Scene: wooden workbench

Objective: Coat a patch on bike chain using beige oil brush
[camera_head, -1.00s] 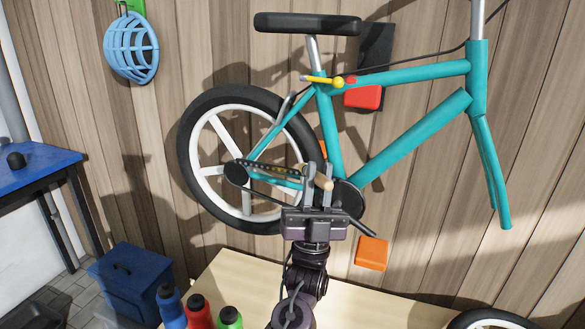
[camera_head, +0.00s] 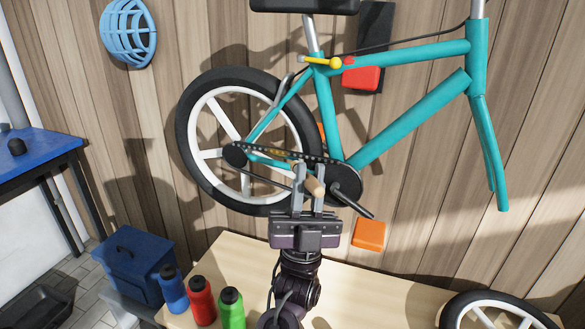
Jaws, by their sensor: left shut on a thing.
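The bike chain (camera_head: 300,157) runs along the teal bike's lower frame, from the small rear sprocket (camera_head: 236,154) to the large front chainring (camera_head: 344,180). My left gripper (camera_head: 307,182) is just in front of the chain's lower side, near the chainring. It is shut on the oil brush, whose beige handle (camera_head: 315,187) sticks out between the fingers toward the right. The brush's bristle end points left toward the chain and is mostly hidden by a finger. I cannot tell whether it touches the chain. A small yellowish spot (camera_head: 277,152) shows on the upper chain run.
The crank arm (camera_head: 357,205) juts out right of the gripper. Blue (camera_head: 172,290), red (camera_head: 201,302) and green (camera_head: 231,309) bottles stand at the bench's left. A loose wheel (camera_head: 497,298) lies at right. The bench's middle (camera_head: 370,290) is clear.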

